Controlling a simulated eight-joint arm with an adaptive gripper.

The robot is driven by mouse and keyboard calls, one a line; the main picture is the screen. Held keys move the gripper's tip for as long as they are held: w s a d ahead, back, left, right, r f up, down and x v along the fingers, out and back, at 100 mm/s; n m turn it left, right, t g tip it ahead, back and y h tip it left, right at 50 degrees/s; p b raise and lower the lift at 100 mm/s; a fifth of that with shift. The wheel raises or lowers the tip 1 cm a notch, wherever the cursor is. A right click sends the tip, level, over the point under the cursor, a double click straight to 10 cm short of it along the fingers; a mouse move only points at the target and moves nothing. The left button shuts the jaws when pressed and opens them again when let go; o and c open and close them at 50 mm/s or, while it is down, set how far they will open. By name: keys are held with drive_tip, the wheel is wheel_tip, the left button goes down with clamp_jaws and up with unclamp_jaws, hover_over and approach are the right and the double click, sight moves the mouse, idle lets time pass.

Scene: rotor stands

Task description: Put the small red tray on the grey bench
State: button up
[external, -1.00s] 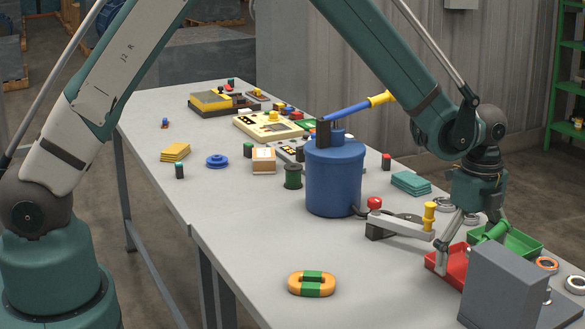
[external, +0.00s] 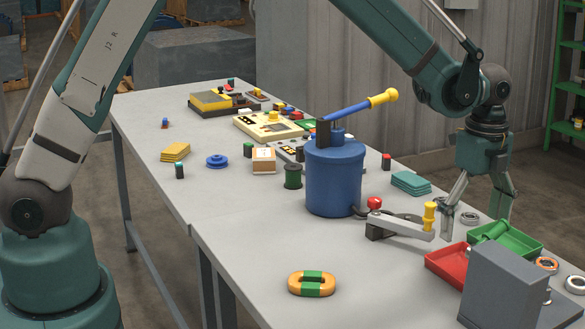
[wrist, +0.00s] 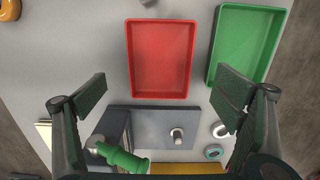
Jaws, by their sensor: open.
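The small red tray (external: 446,262) lies flat on the grey bench (external: 250,235) near its right end, partly hidden in the external view behind a tall grey block. In the wrist view the red tray (wrist: 160,60) shows empty, ahead of the fingertips. My gripper (external: 474,222) is open and empty, above and behind the tray, apart from it. In the wrist view my gripper (wrist: 160,95) has its two fingers spread wide with nothing between them.
A green tray (external: 520,240) lies beside the red one. The grey block (external: 505,288) stands close in front. A lever with a yellow knob (external: 429,215) and a blue drum (external: 334,178) stand left. The bench's front middle is mostly clear around an orange-green ring (external: 311,284).

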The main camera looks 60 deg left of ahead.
drive_tip(key=shift+r, duration=2.1)
drive_tip(key=shift+r, duration=0.1)
drive_tip(key=s+a+r+n+t, duration=0.2)
drive_tip(key=s+a+r+n, duration=0.3)
drive_tip(key=s+r, duration=0.4)
drive_tip(key=s+a+r+n+t, duration=0.1)
drive_tip(key=s+a+r+n, duration=0.4)
drive_tip(key=s+r, duration=0.45)
drive_tip(key=s+a+n+t, duration=0.2)
drive_tip(key=s+a+n, duration=0.2)
drive_tip(key=s, duration=0.7)
drive_tip(key=s+a+f+n+t, duration=0.1)
drive_tip(key=s+a+n, duration=0.3)
drive_tip(key=s, duration=0.7)
drive_tip(key=shift+a+f+t, duration=0.25)
drive_tip(key=shift+f+t, duration=0.05)
drive_tip(key=shift+t, duration=0.3)
